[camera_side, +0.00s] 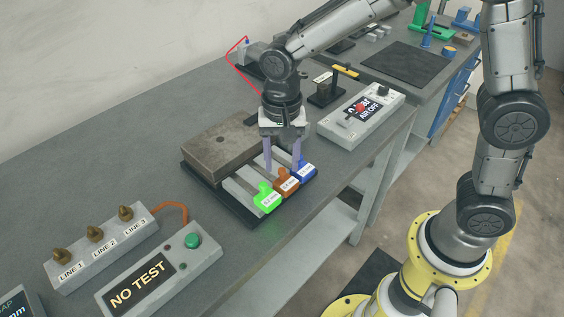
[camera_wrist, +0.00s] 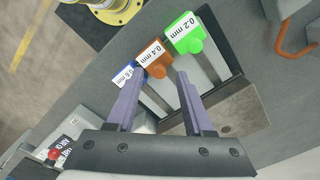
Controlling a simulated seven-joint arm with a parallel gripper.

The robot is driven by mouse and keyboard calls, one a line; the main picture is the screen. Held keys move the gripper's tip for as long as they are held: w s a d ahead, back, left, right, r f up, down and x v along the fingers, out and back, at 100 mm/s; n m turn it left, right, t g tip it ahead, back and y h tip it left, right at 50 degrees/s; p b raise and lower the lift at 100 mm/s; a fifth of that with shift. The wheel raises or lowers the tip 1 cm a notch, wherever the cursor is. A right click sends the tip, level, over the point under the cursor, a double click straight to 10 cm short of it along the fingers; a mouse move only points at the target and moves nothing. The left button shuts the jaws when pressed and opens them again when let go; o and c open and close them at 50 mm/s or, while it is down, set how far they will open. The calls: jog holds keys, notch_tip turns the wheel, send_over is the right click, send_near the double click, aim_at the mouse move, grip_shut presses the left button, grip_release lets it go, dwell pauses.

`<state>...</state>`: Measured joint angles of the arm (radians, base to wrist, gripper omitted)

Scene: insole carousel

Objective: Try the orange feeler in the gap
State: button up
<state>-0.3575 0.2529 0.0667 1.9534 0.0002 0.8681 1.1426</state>
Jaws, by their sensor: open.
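The orange feeler (camera_side: 285,184) lies between the green feeler (camera_side: 266,199) and the blue feeler (camera_side: 305,170) on a dark tray (camera_side: 239,208). In the wrist view the orange feeler (camera_wrist: 155,62) is labelled 0.4 mm, the green one (camera_wrist: 184,36) 0.2 mm and the blue one 0.6 mm. My gripper (camera_side: 282,165) is open, pointing down, its fingers on either side of the orange feeler's strip just behind the handle. The wrist view shows the fingertips (camera_wrist: 159,78) apart with nothing clamped between them. A grey metal block (camera_side: 220,144) stands behind the strips; I cannot make out a gap.
A box reading NO TEST (camera_side: 141,285) with a green button stands front left, beside a box with three LINE switches (camera_side: 99,249). An AIR OFF box (camera_side: 361,115) with a red knob stands to the right. The bench edge (camera_side: 300,226) runs close in front of the tray.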

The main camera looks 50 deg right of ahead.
aim_at(272, 178)
jog(key=shift+f, duration=0.6)
grip_shut()
jog(key=shift+w, duration=1.55)
grip_release()
